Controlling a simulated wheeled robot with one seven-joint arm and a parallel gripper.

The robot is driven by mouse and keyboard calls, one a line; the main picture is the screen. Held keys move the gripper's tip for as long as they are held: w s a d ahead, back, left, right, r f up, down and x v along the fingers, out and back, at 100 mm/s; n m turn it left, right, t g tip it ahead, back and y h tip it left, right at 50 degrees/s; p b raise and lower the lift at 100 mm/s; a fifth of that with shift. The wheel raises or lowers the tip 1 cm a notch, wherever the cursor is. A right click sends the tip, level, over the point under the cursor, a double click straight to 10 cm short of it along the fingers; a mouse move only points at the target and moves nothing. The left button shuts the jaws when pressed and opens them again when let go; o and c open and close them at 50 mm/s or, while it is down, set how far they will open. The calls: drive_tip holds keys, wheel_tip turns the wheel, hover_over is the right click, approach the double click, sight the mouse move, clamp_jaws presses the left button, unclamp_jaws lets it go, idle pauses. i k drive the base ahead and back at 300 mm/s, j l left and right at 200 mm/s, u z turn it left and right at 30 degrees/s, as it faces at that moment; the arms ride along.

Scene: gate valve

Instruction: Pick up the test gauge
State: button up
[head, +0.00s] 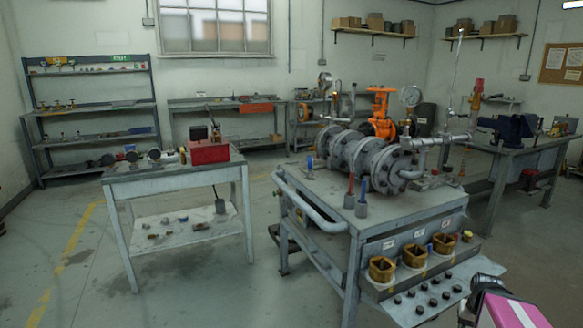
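Part of my arm shows at the bottom right corner, in front of the valve bench. My gripper's fingers cannot be made out there.
The left worktable (121,185) also carries a red box (209,153). The valve bench (405,215) holds grey flanged pipework, an orange valve part (381,112) and a front tray with brass-coloured cups (382,268). Open floor lies between the two. A vise (515,128) sits on the right bench.

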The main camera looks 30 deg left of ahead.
sight(309, 172)
drive_tip(key=k+j, duration=0.2)
drive_tip(key=j, duration=0.2)
drive_tip(key=k+j, duration=0.15)
drive_tip(key=j, duration=0.25)
drive_tip(key=k+j, duration=0.2)
drive_tip(key=j, duration=0.2)
drive_tip(key=k+j, duration=0.15)
drive_tip(key=j, duration=0.25)
